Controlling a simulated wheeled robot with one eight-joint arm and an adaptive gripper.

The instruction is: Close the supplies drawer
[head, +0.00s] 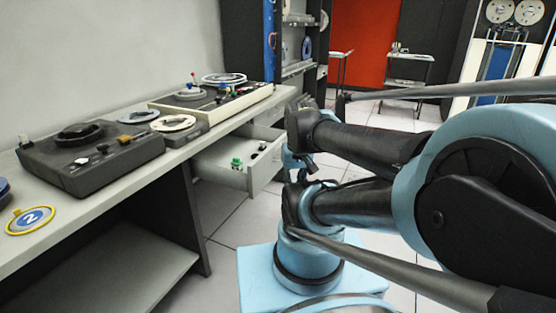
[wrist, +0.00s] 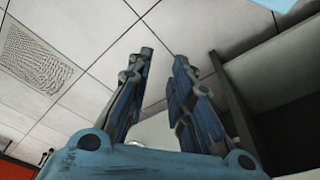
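The supplies drawer (head: 233,178) is a pale drawer pulled out from under the desk in the head view. Inside it lie a green-topped item (head: 237,163) and a small dark item. My gripper (head: 292,163) is just to the right of the drawer's front panel, partly hidden by my arm; I cannot tell whether it touches the panel.
The desk (head: 180,158) holds a dark tape machine (head: 90,160), a lighter console (head: 215,98) and loose reels. A yellow-rimmed badge (head: 31,220) lies at its near end. Tiled floor is open behind my arm. A small cart (head: 408,75) stands at the back.

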